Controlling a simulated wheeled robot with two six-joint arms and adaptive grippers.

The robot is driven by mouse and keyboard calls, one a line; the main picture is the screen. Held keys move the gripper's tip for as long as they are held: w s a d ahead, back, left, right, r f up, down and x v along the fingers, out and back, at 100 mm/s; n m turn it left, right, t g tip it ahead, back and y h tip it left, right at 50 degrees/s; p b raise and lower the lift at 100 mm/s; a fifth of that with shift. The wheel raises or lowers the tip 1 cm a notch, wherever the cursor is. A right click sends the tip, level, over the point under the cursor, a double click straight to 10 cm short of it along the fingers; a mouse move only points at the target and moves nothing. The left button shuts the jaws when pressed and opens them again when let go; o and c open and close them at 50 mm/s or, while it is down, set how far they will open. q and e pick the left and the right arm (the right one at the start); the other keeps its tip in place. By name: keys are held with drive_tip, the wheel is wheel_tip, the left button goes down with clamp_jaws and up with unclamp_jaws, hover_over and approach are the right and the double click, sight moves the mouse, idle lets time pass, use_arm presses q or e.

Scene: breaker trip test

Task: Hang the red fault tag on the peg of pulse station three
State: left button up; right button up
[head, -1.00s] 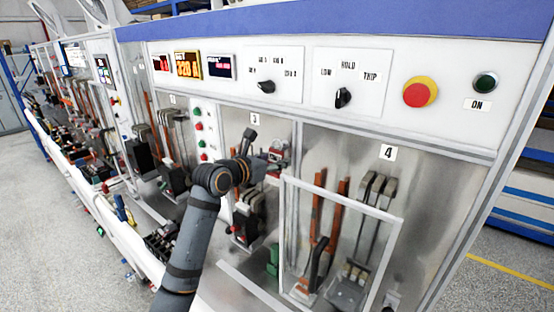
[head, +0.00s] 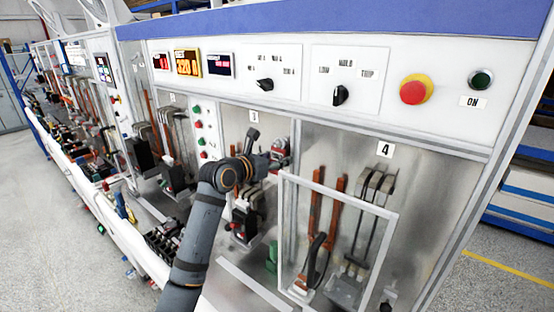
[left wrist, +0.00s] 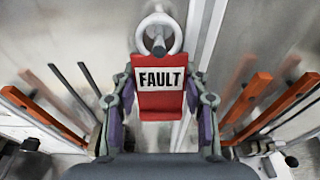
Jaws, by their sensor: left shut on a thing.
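The red fault tag (left wrist: 160,100) is upright in the left wrist view, with FAULT on a white label and a white ring (left wrist: 176,30) at its top. My left gripper (left wrist: 160,108) is shut on the tag, one finger at each side. A grey peg (left wrist: 158,44) shows inside the ring's opening; I cannot tell whether it passes through the ring. In the head view my left gripper (head: 274,160) is in front of the panel right of the 3 label (head: 254,116), and the tag is too small to make out there. My right gripper is not in view.
A clear framed guard (head: 393,255) stands in front of station 4, close to the right of my left arm. A breaker (head: 245,215) with a red part sits below my gripper. Orange bars (left wrist: 42,115) flank the gripper in the wrist view.

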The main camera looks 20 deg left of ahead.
use_arm(q)
drive_tip(key=o, duration=1)
drive_tip(key=shift+s+r, duration=0.1)
drive_tip(key=shift+s, duration=0.05)
drive_tip(key=shift+o, duration=0.5)
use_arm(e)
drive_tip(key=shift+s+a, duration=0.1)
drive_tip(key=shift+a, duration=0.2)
